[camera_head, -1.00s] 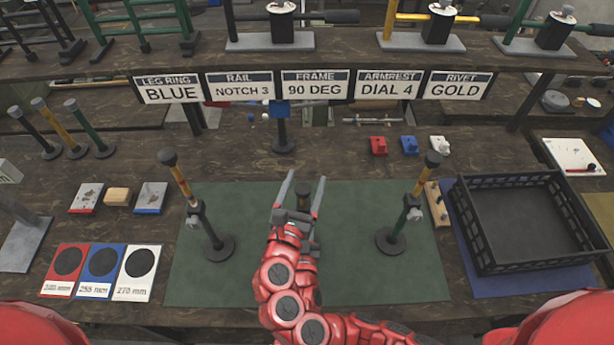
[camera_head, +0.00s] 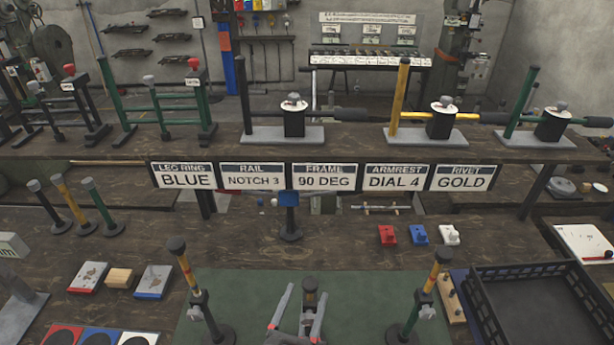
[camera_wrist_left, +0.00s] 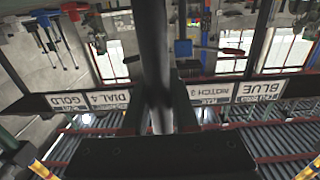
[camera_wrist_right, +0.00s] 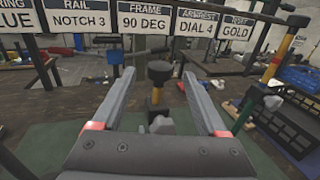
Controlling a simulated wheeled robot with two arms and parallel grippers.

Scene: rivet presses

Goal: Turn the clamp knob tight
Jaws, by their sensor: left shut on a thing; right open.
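A dark-capped post (camera_head: 310,300) stands upright on the green mat (camera_head: 260,290), between two tilted posts. In the right wrist view a grey clamp knob (camera_wrist_right: 162,125) is on the near side of this post, below its black cap (camera_wrist_right: 159,71). My right gripper (camera_head: 301,300) is open, with its fingers on either side of the post and knob. I cannot tell whether they touch. The left tilted post (camera_head: 187,268) and right tilted post (camera_head: 434,270) carry similar grey knobs. My left gripper (camera_wrist_left: 158,105) is shut on a dark bar (camera_wrist_left: 152,45), seen only in its wrist view.
A black crate (camera_head: 545,295) stands right of the mat. A row of signs (camera_head: 324,177) hangs from the shelf (camera_head: 350,142) above the bench. Red, blue and white blocks (camera_head: 418,235) lie behind the right post. Plates lie at left.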

